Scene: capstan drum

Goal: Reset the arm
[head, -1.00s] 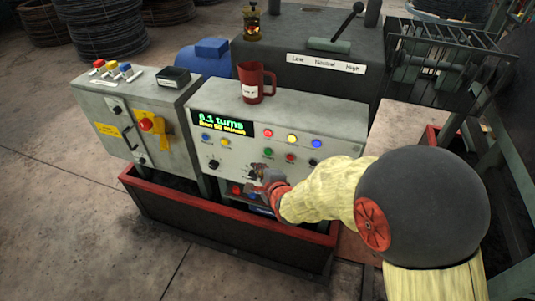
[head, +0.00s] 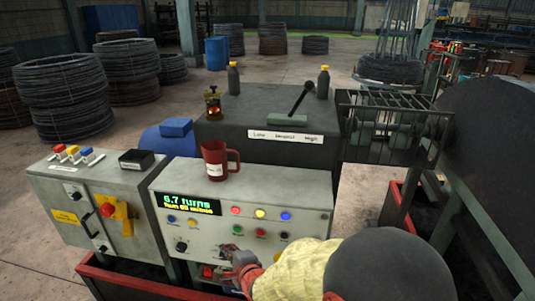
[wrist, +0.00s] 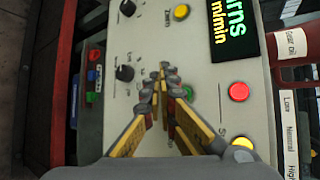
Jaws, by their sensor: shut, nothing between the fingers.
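My gripper (head: 232,258) is in front of the lower part of the control panel (head: 312,190), close to its knobs. My arm comes in from the lower right and covers the panel's lower right part. In the wrist view my gripper (wrist: 164,72) has its fingertips together and empty, pointing at the panel face between a black knob (wrist: 124,73) and a green button (wrist: 188,92). I cannot tell whether the tips touch the panel. The panel's display (head: 188,203) reads 6.7 turns in green, with a smaller yellow line below.
A red mug (head: 214,163) stands on the panel's top edge. A left cabinet has a red button (head: 107,210) on a yellow plate. Behind, a dark housing carries a lever (head: 300,99) leaning right, toward "High". A wire cage (head: 390,106) stands at right. Wire coils (head: 65,95) stand behind.

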